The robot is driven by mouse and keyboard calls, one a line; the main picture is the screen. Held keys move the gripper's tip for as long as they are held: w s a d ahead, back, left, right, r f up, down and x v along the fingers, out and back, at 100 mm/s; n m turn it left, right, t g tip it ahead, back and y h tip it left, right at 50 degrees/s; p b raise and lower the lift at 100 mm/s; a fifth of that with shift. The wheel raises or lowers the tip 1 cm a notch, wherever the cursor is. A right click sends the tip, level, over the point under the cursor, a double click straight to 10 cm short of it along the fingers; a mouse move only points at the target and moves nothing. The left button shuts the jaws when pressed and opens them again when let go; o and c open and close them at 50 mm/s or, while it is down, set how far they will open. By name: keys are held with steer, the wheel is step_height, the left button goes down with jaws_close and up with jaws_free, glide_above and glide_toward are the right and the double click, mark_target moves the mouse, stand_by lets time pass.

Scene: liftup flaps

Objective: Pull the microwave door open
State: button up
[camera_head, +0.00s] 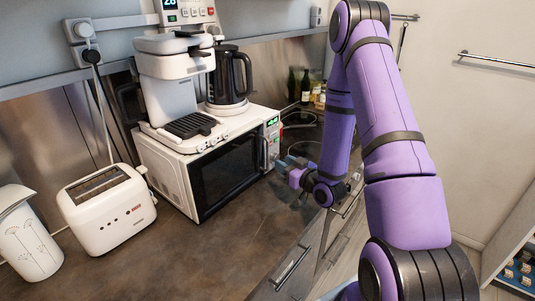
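The white microwave (168,173) stands on the brown counter. Its dark glass door (226,172) faces the lower right and looks closed. The door handle (265,154) is upright at the door's right edge, beside the control panel with a green display (273,123). My gripper (281,163) is at the end of the purple arm, just right of the handle and pointing toward it. Its fingers are small and partly hidden, so I cannot tell whether they touch the handle or how far apart they are.
A coffee machine (166,85) and a black kettle (230,75) stand on the microwave. A white toaster (106,212) and a white canister (28,240) are to the left. The counter in front of the door is clear. Bottles (304,86) stand behind the hob (302,144).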

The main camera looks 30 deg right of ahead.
glide_above(268, 168)
steer(key=shift+w, duration=0.3)
jaws_close()
